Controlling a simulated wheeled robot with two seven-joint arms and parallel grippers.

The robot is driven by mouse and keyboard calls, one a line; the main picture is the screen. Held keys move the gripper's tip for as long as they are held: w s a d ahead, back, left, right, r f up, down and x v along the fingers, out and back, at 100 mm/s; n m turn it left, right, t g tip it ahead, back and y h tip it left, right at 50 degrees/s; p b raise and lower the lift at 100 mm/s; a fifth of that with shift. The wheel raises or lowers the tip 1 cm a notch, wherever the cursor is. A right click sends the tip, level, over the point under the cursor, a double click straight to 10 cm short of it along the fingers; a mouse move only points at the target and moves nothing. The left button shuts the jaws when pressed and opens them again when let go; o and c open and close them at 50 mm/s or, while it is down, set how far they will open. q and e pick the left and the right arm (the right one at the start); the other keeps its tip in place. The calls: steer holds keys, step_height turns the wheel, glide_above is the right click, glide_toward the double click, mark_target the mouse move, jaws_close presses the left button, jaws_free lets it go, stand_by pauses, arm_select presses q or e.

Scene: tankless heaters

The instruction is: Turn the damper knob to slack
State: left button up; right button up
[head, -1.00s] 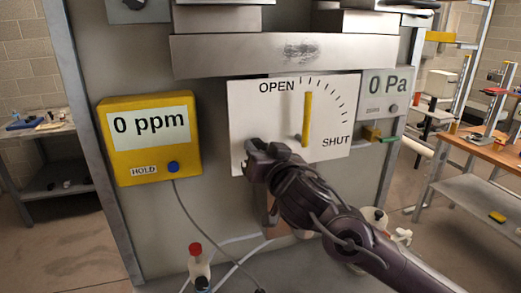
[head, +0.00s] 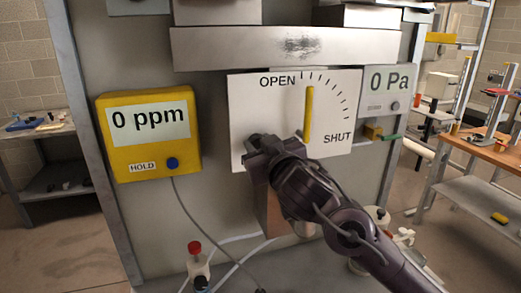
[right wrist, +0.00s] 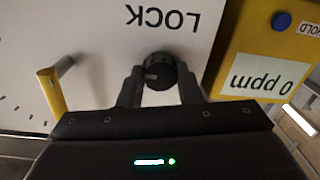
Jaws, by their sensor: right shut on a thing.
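The white damper panel (head: 243,92) carries a dial marked OPEN and SHUT with an upright yellow lever (head: 308,114). A round black knob (right wrist: 158,72) sits on the panel by the word LOCK, upside down in the right wrist view. The knob has a small pale mark on its face, toward the left in that view. My right gripper (head: 256,146) is at the panel's lower left; in the right wrist view its fingers (right wrist: 160,82) are closed on the knob's two sides. In the head view the gripper hides the knob. My left gripper is not in view.
A yellow meter (head: 150,137) reading 0 ppm hangs left of the panel. A grey gauge (head: 387,91) reading 0 Pa is at its right. A metal ledge (head: 290,48) juts out above. A red-capped bottle (head: 197,262) stands below.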

steer(key=n+b, duration=0.1)
steer(key=n, duration=0.2)
steer(key=shift+a+f+n, duration=0.1)
steer(key=shift+n, duration=0.3)
steer(key=n+b, duration=0.2)
steer(key=n, duration=0.1)
steer(key=n+b, duration=0.2)
steer(key=n, duration=0.2)
steer(key=shift+f+n+h, duration=0.1)
steer(key=shift+n+h, duration=0.2)
steer(key=shift+n, duration=0.1)
steer(key=shift+a+n+b, duration=0.1)
steer(key=shift+n+b, duration=0.65)
steer(key=shift+n, duration=0.85)
steer(key=o, duration=1)
steer(key=shift+c, duration=0.2)
steer(key=shift+s, duration=0.1)
